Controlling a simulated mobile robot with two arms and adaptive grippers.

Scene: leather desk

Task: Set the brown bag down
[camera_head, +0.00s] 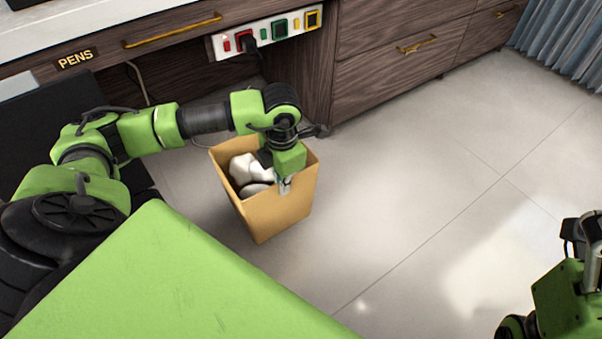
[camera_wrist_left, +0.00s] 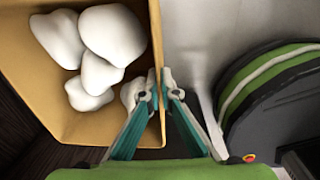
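The brown bag (camera_head: 278,214), open at the top, stands upright in the head view near the desk, with several white lumps (camera_head: 248,170) inside. Whether its base touches the floor is hard to tell. My left gripper (camera_head: 284,186) is at its right-hand rim, pointing down. In the left wrist view, the fingers of my left gripper (camera_wrist_left: 160,84) are closed on the bag's wall (camera_wrist_left: 156,35), one inside and one outside. My right gripper (camera_head: 580,232) is at the right edge of the head view, partly cut off; its fingers do not show clearly.
A dark wooden desk with drawers (camera_head: 395,60) runs along the back, with a power strip (camera_head: 268,33) and a hanging cable. Blue curtains (camera_head: 565,45) hang at the far right. The pale tiled floor (camera_head: 430,190) right of the bag is clear.

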